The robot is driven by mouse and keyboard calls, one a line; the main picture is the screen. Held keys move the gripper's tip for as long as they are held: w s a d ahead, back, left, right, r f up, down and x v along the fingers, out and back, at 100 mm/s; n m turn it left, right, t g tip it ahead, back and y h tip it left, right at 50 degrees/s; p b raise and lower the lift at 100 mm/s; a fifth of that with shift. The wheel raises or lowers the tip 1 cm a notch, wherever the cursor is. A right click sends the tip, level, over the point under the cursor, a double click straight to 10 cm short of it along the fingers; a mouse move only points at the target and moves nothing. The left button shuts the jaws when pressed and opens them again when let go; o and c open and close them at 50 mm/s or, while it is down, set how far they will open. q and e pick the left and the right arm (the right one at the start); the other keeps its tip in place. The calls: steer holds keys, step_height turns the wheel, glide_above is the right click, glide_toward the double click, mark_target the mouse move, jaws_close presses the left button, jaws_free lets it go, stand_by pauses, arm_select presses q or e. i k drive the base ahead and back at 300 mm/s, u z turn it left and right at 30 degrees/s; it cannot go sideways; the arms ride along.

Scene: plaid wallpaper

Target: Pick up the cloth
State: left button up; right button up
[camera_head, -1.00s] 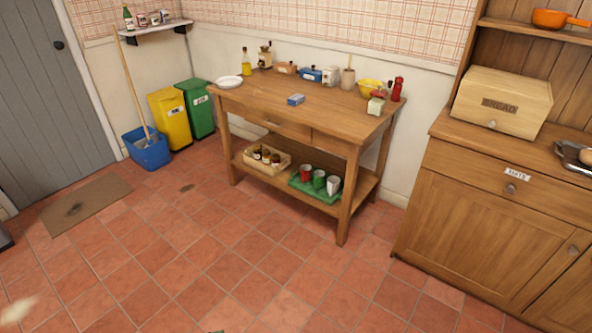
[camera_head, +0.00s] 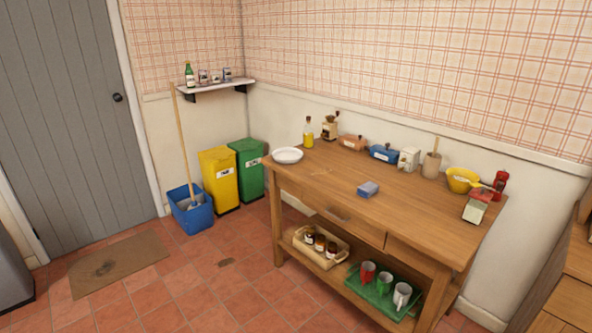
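A small blue block-like item (camera_head: 367,189) with a paler top lies on the wooden table (camera_head: 325,179), near the middle of its top. It may be the folded cloth, but it is too small to tell. No other cloth is clear in view. Neither of my grippers shows in the head view.
On the table stand a white plate (camera_head: 287,155), an oil bottle (camera_head: 308,133), a yellow bowl (camera_head: 461,182) and a red-topped scale (camera_head: 478,204). The lower shelf holds a jar crate (camera_head: 338,258) and mugs on a green tray (camera_head: 360,287). Floor (camera_head: 206,299) is clear at front left.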

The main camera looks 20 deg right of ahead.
mark_target(366, 190)
steer(key=z, duration=0.1)
steer(key=i, duration=2.2)
steer(key=z, duration=0.75)
steer(key=i, duration=0.3)
steer(key=z, duration=0.2)
